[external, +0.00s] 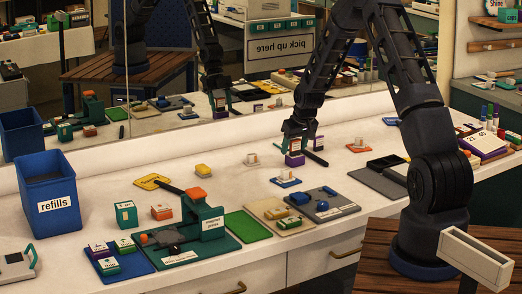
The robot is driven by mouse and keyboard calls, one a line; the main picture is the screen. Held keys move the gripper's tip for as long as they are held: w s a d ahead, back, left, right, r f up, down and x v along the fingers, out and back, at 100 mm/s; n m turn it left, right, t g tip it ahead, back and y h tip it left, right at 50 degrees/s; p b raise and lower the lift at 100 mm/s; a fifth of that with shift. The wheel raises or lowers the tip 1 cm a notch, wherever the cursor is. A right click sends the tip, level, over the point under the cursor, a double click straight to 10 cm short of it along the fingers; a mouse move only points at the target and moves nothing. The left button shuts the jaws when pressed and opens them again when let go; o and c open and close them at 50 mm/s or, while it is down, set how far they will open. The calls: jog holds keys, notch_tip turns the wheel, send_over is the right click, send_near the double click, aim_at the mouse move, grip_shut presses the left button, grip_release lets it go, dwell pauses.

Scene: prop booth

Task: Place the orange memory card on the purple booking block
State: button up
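My gripper (304,150) is over the back middle of the white counter, in front of the mirror. A small purple block with a whitish label (294,159) shows at its fingertips; I cannot tell whether the fingers grip it or only stand beside it. An orange flat piece with a pale block on it (358,146) lies on the counter to the right of my gripper. Another small orange item (162,212) lies at the left, beside a green box. I cannot tell which is the memory card. A larger purple block with numbers (485,144) stands at the far right.
A blue refills bin (48,207) stands at the left. A green device with an orange top (190,232), a green mat (247,226) and grey trays (322,205) fill the front. A blue piece with a pale block (285,181) lies below my gripper. The mirror repeats objects behind.

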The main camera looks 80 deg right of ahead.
jog(key=v, duration=1.2)
jog(key=w+a+r+n, duration=0.1)
jog(key=w+a+r, duration=0.2)
jog(key=a+r, duration=0.5)
jog(key=w+a+r+n, duration=0.1)
jog(key=w+a+r, duration=0.2)
jog(key=a+r, duration=0.55)
jog(key=s+a+r+n+y, duration=0.1)
jog(key=s+a+r, duration=0.15)
jog(key=a, duration=0.75)
jog(key=s+a+r+n, duration=0.1)
jog(key=a+r+n, duration=0.15)
jog(key=a, duration=0.75)
jog(key=s+a+r+n+t, duration=0.1)
jog(key=s+a+r, duration=0.25)
jog(key=a, duration=0.35)
jog(key=s+a+r, duration=0.2)
jog(key=s+a, duration=0.2)
jog(key=a, duration=0.3)
jog(key=s+a+n+y, duration=0.2)
jog(key=s+a, duration=0.7)
jog(key=s, duration=0.5)
jog(key=shift+a+f, duration=0.3)
jog(key=shift+a, duration=0.05)
jog(key=shift+n, duration=0.25)
